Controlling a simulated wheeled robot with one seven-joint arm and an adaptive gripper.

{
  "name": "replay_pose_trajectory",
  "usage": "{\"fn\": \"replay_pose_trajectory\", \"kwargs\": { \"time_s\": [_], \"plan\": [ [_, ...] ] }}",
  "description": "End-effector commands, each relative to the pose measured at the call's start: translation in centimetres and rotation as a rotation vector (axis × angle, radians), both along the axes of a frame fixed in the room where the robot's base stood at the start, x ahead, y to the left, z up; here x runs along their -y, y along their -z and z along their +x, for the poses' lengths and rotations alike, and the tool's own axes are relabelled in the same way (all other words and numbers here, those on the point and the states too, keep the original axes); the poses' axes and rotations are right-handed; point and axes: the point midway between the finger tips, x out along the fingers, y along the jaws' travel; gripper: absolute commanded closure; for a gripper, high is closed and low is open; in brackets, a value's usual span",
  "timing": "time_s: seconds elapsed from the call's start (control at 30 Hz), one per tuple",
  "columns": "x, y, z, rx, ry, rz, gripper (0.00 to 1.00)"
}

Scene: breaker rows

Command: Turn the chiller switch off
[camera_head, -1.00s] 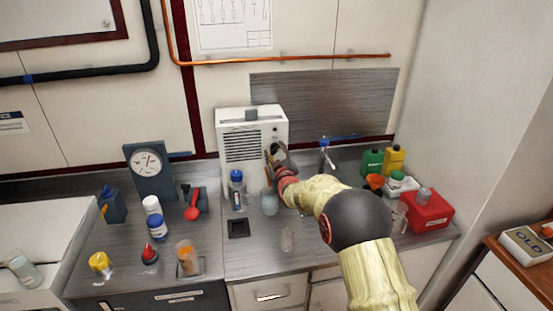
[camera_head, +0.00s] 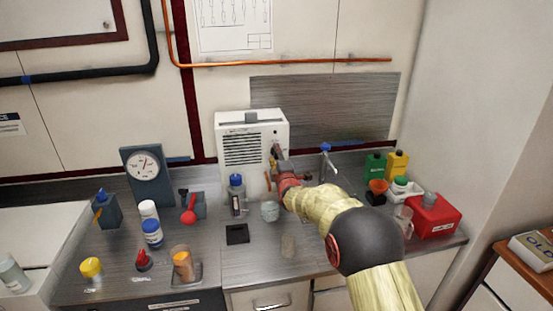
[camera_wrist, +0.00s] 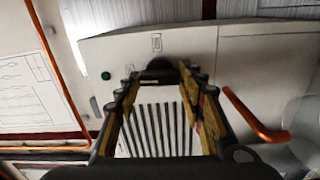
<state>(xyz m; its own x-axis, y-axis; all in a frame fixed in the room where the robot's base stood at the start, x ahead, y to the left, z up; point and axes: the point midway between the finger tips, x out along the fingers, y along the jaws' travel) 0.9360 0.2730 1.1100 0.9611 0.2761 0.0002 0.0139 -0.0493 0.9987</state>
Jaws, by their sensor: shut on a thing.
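The chiller (camera_head: 252,124) is a white box with a dark slatted grille, upright at the back of the counter. My gripper (camera_head: 275,155) is at the right part of its front face. In the wrist view, the chiller's pale face (camera_wrist: 190,48) carries a small green round lamp or button (camera_wrist: 105,76) and a small label (camera_wrist: 157,42). The dark switch knob (camera_wrist: 160,66) shows between my fingertips, which are shut on it from both sides. The knob's lower part and its exact angle are hidden by the fingers. In the head view my gripper covers the switch.
A blue-capped bottle (camera_head: 236,190) and a glass jar (camera_head: 270,211) stand before the chiller. Green (camera_head: 375,167) and yellow (camera_head: 396,163) bottles and a red box (camera_head: 433,216) are at the right. A gauge (camera_head: 145,164) and several bottles are at the left.

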Motion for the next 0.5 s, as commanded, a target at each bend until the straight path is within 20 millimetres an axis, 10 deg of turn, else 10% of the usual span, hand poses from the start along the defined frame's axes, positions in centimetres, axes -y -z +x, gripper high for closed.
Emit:
{"fn": "replay_pose_trajectory", "kwargs": {
  "time_s": [0.5],
  "plan": [
    [-0.14, 0.01, -0.03, 0.019, -0.002, -0.066, 0.86]
  ]
}}
